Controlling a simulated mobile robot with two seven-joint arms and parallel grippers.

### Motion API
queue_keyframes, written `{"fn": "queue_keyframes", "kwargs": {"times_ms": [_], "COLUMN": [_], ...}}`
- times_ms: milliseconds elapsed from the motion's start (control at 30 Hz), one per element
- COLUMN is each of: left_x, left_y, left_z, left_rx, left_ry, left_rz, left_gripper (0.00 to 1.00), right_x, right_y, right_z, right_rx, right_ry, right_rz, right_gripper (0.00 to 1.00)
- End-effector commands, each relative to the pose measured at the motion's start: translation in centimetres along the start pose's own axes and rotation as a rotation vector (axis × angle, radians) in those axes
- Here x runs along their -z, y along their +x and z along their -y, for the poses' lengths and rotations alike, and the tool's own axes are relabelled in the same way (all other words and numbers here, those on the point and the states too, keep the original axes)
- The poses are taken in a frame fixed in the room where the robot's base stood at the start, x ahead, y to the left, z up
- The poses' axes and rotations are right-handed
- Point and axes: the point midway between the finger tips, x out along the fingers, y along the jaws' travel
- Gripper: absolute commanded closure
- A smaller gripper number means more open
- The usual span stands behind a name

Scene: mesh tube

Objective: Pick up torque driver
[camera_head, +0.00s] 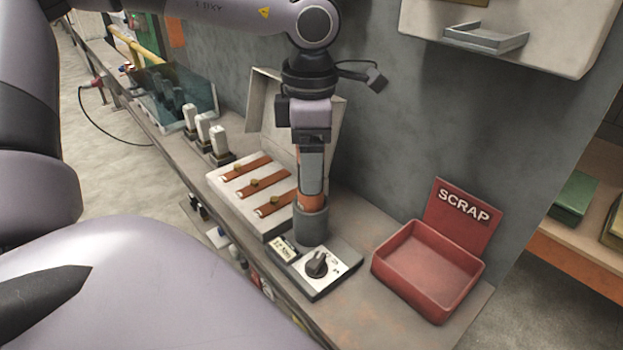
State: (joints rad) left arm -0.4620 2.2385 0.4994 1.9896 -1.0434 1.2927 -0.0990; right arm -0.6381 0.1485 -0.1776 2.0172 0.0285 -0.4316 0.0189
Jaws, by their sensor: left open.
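The torque driver (313,202) shows as an orange-banded cylinder, upright in a dark grey round holder (311,226) on a small base with a black knob and a yellow label. My left gripper (311,184) points straight down over it from above. The jaws are open and low, close to the driver, and hide most of its upper part. I cannot tell whether a finger touches it.
A red scrap bin (408,283) stands right of the holder. A pale block with orange strips (225,186) lies to the left, with several white-capped pieces (203,128) beyond. A grey wall (370,130) rises behind, with a pale box (560,45) on it.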

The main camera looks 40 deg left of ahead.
Motion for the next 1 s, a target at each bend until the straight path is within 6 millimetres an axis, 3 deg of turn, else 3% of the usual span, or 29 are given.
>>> {"fn": "queue_keyframes", "kwargs": {"times_ms": [133, 400, 467, 600, 633, 1000], "left_x": [0.0, 0.0, 0.0, 0.0, 0.0, 0.0], "left_y": [1.8, 2.0, 2.0, 2.0, 2.0, 1.5], "left_z": [0.1, 0.0, 0.0, 0.0, 0.0, -0.1], "left_rx": [0.002, 0.0, 0.0, 0.0, 0.0, -0.003], "left_ry": [-0.001, -0.002, -0.002, -0.002, -0.002, -0.002], "left_rz": [0.001, 0.002, 0.002, 0.002, 0.002, 0.005], "left_gripper": [0.27, 0.27, 0.43, 0.88, 0.93, 0.93], "right_x": [-0.1, -0.1, -0.2, -0.2, -0.2, 0.0], "right_y": [0.0, 0.0, 0.0, 0.0, 0.0, -0.2], "right_z": [0.0, 0.1, 0.1, 0.1, 0.1, 0.0], "right_rx": [-0.001, -0.001, -0.001, -0.001, -0.001, -0.001], "right_ry": [0.004, 0.006, 0.006, 0.005, 0.005, 0.001], "right_rz": [0.0, 0.002, 0.002, 0.003, 0.003, 0.003], "right_gripper": [0.57, 0.57, 0.57, 0.57, 0.57, 0.57]}}
